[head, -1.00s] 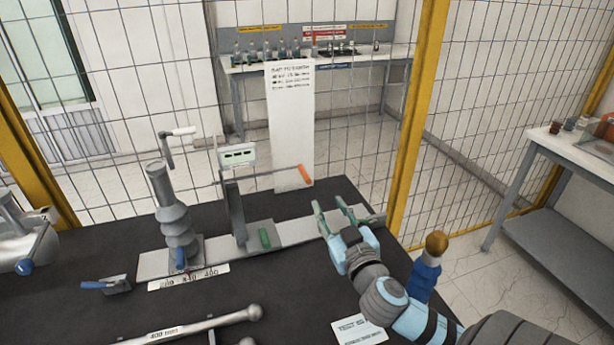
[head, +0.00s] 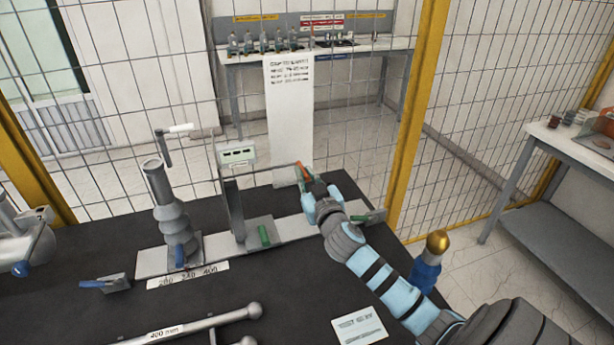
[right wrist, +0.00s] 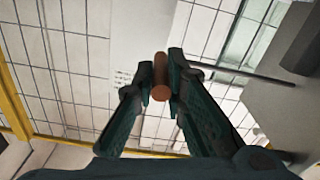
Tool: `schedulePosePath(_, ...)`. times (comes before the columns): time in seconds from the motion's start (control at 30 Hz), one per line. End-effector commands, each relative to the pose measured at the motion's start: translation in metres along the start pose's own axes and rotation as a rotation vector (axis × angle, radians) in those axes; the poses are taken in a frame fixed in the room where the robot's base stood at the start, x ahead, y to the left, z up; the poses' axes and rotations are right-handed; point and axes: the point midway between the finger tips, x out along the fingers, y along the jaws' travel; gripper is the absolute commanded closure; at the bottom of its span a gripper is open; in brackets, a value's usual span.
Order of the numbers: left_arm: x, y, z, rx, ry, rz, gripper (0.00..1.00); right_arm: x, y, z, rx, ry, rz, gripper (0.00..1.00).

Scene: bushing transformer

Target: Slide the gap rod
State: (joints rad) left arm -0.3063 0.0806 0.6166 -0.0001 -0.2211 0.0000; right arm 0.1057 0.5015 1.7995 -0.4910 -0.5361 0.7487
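The gap rod (head: 262,169) is a thin horizontal bar with an orange handle (head: 299,170) at its right end. It reaches left to the grey upright post on the metal base rail. My right gripper (head: 308,183) is at the handle. In the right wrist view, the handle (right wrist: 160,76) lies between the two dark green fingertips and fills the gap between them, so the gripper looks shut on it. The fingers hide part of the handle in the head view. My left gripper is not in view.
A ribbed insulator (head: 175,217) with a crank on top stands left of the post. A wire fence is behind the dark table. A long rod (head: 190,327) and a card (head: 359,326) lie in front.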

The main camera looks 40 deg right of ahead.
Motion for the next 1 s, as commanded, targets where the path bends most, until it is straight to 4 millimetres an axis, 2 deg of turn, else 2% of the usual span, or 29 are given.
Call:
schedulePosePath(0.17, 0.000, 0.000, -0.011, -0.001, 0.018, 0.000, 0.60, 0.000, 0.001, 0.001, 0.000, -0.003, 0.001, 1.00)
schedulePosePath(0.33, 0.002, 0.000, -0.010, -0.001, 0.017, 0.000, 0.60, 0.000, 0.002, 0.003, -0.001, -0.004, 0.001, 1.00)
schedulePosePath(0.53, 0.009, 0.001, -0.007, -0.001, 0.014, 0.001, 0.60, -0.001, 0.019, 0.007, -0.003, -0.004, 0.001, 1.00)
schedulePosePath(0.73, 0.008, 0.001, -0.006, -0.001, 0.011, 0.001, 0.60, -0.001, 0.018, 0.007, 0.000, -0.007, 0.001, 1.00)
schedulePosePath(0.77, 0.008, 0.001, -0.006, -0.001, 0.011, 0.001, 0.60, -0.001, 0.018, 0.007, 0.000, -0.007, 0.001, 0.86)
schedulePosePath(0.87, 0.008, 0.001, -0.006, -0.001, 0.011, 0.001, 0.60, -0.001, 0.018, 0.007, 0.001, -0.008, 0.001, 0.70)
schedulePosePath(0.9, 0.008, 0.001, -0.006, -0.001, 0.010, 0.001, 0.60, -0.001, 0.018, 0.008, 0.001, -0.008, 0.001, 0.67)
schedulePosePath(1.0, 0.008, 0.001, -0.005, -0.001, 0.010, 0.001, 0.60, -0.001, 0.018, 0.008, 0.001, -0.010, 0.001, 0.67)
